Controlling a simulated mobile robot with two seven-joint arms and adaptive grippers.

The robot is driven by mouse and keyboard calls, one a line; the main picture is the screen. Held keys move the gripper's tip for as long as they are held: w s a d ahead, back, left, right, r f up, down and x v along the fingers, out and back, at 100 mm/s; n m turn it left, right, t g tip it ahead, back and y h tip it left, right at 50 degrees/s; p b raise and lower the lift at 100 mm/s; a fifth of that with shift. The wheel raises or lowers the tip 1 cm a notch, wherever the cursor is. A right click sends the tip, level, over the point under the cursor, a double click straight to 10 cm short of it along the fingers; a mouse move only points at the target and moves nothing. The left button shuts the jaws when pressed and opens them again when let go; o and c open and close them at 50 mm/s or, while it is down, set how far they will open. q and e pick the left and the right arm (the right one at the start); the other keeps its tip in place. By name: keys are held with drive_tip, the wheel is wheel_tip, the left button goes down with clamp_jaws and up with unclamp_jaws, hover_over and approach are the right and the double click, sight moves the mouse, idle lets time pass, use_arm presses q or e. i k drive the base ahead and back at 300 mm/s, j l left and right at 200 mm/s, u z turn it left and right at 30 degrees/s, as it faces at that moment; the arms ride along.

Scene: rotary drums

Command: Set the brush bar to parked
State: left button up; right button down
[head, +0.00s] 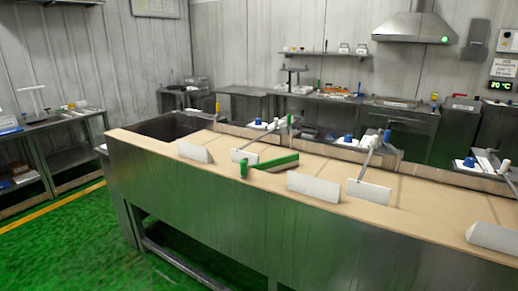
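A green bar (275,163) lies low over the tan top of a long metal bench (420,207), and may be the brush bar. A short green upright piece (243,169) is at its left end. I cannot tell from this distance whether the bar touches the top, or which setting it is in. Neither of my grippers is in view.
Several white plates stand on the bench top, one (313,186) just in front of the bar. Grey angled arms (368,153) rise along the far side. A side table (60,125) stands at left. Green floor (50,250) is clear at front left.

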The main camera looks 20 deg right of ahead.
sight(271, 166)
drive_tip(key=i+j, duration=0.25)
drive_tip(key=i, duration=0.2)
drive_tip(key=i+j+u, duration=0.1)
drive_tip(key=i+j, duration=0.2)
drive_tip(key=i, duration=0.15)
